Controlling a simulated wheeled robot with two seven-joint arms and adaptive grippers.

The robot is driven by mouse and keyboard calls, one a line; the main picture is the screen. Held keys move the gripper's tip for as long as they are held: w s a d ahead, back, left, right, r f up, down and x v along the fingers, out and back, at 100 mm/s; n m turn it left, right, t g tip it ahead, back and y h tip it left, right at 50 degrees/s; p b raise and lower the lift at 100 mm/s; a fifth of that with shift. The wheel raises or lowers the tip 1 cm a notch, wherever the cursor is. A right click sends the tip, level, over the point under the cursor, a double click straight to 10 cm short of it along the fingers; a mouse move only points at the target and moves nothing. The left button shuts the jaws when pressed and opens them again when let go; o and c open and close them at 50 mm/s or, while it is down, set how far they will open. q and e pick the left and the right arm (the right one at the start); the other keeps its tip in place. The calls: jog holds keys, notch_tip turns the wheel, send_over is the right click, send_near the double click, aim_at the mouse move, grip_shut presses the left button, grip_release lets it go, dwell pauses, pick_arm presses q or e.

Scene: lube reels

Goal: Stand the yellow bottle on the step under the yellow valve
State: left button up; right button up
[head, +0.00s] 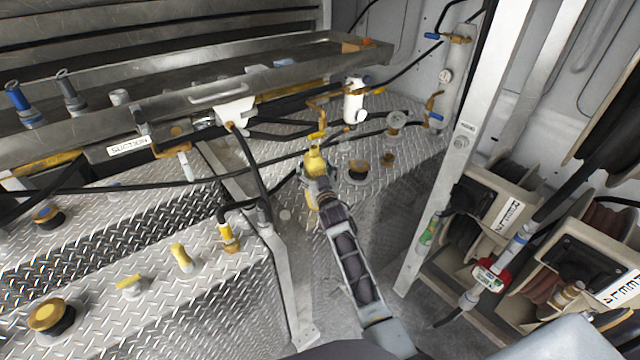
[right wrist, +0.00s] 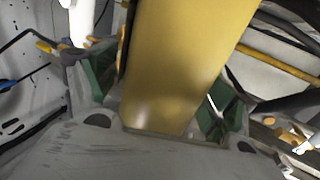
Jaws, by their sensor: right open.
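The yellow bottle (head: 316,162) is in the middle of the head view, at the far end of my right arm. In the right wrist view the yellow bottle (right wrist: 180,70) is large and lies between the green-padded fingers. My right gripper (head: 321,192) is open around it. The bottle's base is hidden by my gripper, so I cannot tell what it rests on. A small yellow valve (head: 317,135) shows just above the bottle's top. The diamond-plate step (head: 415,135) extends to the right of the bottle. My left gripper is not in view.
A white filter (head: 354,100) and brass fittings hang behind the bottle. Black hoses cross nearby. A metal post (head: 455,150) and hose reels (head: 495,205) are at the right. A steel shelf (head: 240,85) is at upper left.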

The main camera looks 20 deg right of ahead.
jog(key=s, duration=1.2)
jog(key=shift+a+b, duration=0.25)
jog(key=shift+b, duration=0.15)
dwell(0.7)
